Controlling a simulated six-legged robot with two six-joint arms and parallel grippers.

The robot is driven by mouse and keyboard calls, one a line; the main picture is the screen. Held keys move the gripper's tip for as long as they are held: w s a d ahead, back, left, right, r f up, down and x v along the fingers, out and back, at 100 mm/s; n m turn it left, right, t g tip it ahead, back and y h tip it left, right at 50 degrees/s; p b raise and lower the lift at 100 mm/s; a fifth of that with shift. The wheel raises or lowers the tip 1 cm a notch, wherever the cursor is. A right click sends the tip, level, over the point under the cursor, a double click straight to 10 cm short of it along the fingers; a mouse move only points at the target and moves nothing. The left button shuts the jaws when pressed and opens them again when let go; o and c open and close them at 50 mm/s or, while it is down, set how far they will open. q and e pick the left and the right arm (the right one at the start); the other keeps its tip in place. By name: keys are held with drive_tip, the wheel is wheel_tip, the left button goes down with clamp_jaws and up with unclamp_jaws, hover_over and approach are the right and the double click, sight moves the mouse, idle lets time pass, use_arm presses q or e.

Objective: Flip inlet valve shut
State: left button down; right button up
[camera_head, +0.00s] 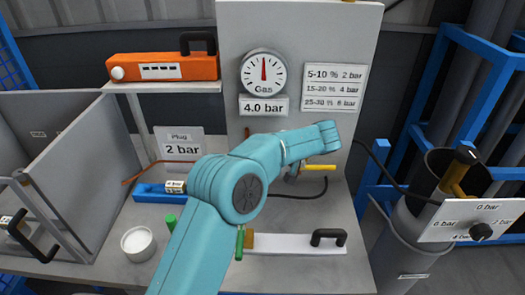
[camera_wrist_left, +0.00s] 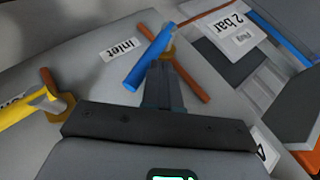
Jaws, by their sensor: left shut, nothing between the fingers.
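The inlet valve's blue lever (camera_wrist_left: 149,58) shows in the left wrist view, beside the "Inlet" label (camera_wrist_left: 120,49). It lies across a copper-coloured pipe (camera_wrist_left: 188,82). My left gripper (camera_wrist_left: 162,68) is shut and empty, with its dark fingertips close beside the blue lever. I cannot tell whether they touch it. In the head view my teal left arm hides the blue lever and the gripper. A second valve with a yellow lever (camera_head: 320,167) stands right of the arm; it also shows at the left of the wrist view (camera_wrist_left: 30,108). My right gripper is out of view.
A gas gauge (camera_head: 263,73) above a "4.0 bar" label is on the grey panel (camera_head: 300,28). A white cup (camera_head: 137,242) and a grey bin (camera_head: 85,170) are at left. A board with a black knob (camera_head: 481,231) is at right.

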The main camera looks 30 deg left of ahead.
use_arm(q)
drive_tip(key=shift+w+d+f+g+y+b, duration=0.15)
drive_tip(key=shift+w+d+f+y+b, duration=0.1)
drive_tip(key=shift+d+f+y+b, duration=0.45)
drive_tip(key=shift+w+d+f+g+y+b, duration=0.2)
drive_tip(key=shift+f+b, duration=0.3)
drive_tip(key=shift+f, duration=0.45)
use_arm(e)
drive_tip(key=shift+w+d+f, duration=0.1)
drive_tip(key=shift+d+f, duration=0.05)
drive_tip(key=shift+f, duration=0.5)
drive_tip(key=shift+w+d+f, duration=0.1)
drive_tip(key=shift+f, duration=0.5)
use_arm(q)
drive_tip(key=shift+f+m, duration=0.2)
drive_tip(key=shift+m, duration=0.1)
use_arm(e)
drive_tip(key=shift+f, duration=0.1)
